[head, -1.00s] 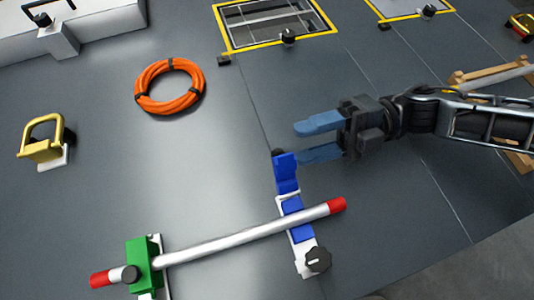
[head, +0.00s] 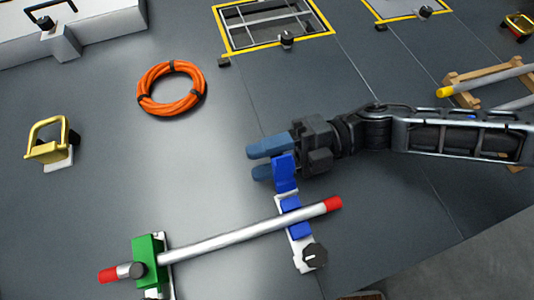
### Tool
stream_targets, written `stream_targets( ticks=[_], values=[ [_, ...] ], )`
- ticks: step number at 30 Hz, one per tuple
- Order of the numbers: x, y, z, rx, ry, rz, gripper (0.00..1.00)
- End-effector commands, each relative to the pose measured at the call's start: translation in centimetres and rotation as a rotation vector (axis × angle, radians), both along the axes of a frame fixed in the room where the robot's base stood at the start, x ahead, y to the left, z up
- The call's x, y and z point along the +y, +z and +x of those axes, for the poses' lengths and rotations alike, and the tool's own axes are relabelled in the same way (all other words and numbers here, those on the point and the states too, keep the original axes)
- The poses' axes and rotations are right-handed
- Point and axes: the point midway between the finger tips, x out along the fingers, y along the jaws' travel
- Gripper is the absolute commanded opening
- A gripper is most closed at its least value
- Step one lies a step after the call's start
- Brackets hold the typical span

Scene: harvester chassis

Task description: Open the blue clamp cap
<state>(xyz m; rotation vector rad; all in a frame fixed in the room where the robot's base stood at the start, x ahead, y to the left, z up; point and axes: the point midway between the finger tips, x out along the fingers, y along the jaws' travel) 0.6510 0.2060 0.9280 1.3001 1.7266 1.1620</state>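The blue clamp cap (head: 284,173) stands raised at the far end of the blue clamp, tilted up off the rod. The blue clamp base (head: 297,228) sits on a white plate with a black knob (head: 314,256) at its near end. A silver rod (head: 240,233) with red ends lies across the blue base and runs left into the green clamp (head: 148,262). My gripper (head: 262,160) has its blue fingers apart, at the far end of the cap. The cap overlaps the fingers in the picture; whether they touch it I cannot tell.
An orange cable coil (head: 171,88) and a yellow padlock-like handle (head: 49,143) lie to the left. A yellow-edged grated opening (head: 272,22) is at the back. Wooden racks with rods (head: 485,82) stand at the right.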

Motion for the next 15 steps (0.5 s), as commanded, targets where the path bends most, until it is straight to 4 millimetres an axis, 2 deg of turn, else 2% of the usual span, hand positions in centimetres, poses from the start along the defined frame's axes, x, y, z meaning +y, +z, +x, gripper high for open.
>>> stream_targets(
  ticks=[2,13,15],
  values=[
    [-0.02,0.01,0.01,0.0,0.0,0.0,0.35],
    [-0.04,0.0,0.01,0.0,0.0,0.0,0.0],
    [-0.05,-0.01,0.01,0.0,0.0,-0.001,0.0]
  ],
)
